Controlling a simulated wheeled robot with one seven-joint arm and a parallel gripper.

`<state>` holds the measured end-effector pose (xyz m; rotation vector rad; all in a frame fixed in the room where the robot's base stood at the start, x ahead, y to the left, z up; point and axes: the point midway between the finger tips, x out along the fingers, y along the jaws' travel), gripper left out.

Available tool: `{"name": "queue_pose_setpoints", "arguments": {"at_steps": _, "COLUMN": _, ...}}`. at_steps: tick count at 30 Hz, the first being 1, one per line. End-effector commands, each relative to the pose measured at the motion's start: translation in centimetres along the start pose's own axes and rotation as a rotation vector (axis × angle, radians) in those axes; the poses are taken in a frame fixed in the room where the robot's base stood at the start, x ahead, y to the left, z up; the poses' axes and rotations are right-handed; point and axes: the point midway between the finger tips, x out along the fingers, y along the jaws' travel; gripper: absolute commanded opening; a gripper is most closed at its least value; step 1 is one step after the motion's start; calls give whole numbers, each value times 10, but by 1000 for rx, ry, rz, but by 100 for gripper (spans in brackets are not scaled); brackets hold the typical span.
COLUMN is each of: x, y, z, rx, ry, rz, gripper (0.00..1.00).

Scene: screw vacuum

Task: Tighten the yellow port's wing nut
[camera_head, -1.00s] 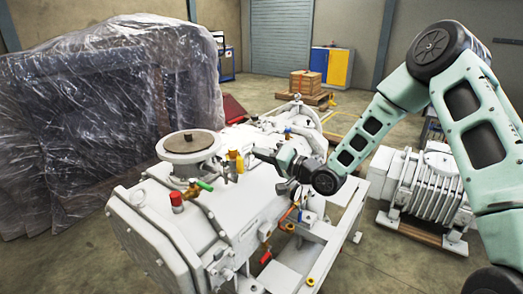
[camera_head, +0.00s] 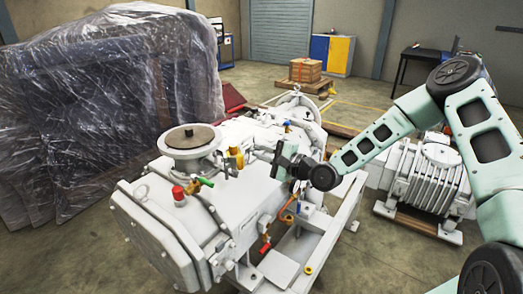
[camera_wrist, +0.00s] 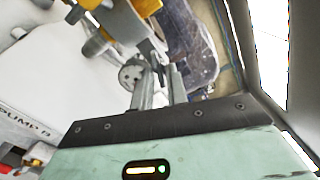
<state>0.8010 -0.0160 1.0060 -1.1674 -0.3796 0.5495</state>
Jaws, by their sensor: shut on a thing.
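The yellow port (camera_head: 235,158) stands on top of the white pump, behind the green-handled valve. In the wrist view the yellow port (camera_wrist: 128,20) is at the top, close beyond my fingertips, with a grey metal clamp around it. My gripper (camera_wrist: 158,68) is shut on the clamp's small grey wing nut (camera_wrist: 152,50), which the fingers partly hide. In the head view my gripper (camera_head: 262,157) reaches in from the right at the port's side. The wing nut is too small to make out there.
A wide round flange (camera_head: 190,139) and a red-capped fitting (camera_head: 179,196) stand near the port. A plastic-wrapped load (camera_head: 95,110) fills the left. A ribbed motor (camera_head: 425,180) sits on the floor at right. Open floor lies at the front right.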

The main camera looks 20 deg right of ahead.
Motion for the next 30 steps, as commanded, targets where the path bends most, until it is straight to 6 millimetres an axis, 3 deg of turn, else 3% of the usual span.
{"name": "queue_pose_setpoints", "arguments": {"at_steps": 10, "x": 0, "y": 1, "z": -1, "rx": 141, "ry": 3, "rz": -1, "gripper": 0}}
{"name": "queue_pose_setpoints", "arguments": {"at_steps": 26, "x": 0, "y": 1, "z": -1, "rx": 163, "ry": 3, "rz": -1, "gripper": 0}}
{"name": "queue_pose_setpoints", "arguments": {"at_steps": 27, "x": 0, "y": 1, "z": -1, "rx": 163, "ry": 3, "rz": -1, "gripper": 21}}
{"name": "queue_pose_setpoints", "arguments": {"at_steps": 29, "x": 0, "y": 1, "z": -1, "rx": 163, "ry": 3, "rz": -1, "gripper": 36}}
{"name": "queue_pose_setpoints", "arguments": {"at_steps": 30, "x": 0, "y": 1, "z": -1, "rx": 163, "ry": 2, "rz": -1, "gripper": 36}}
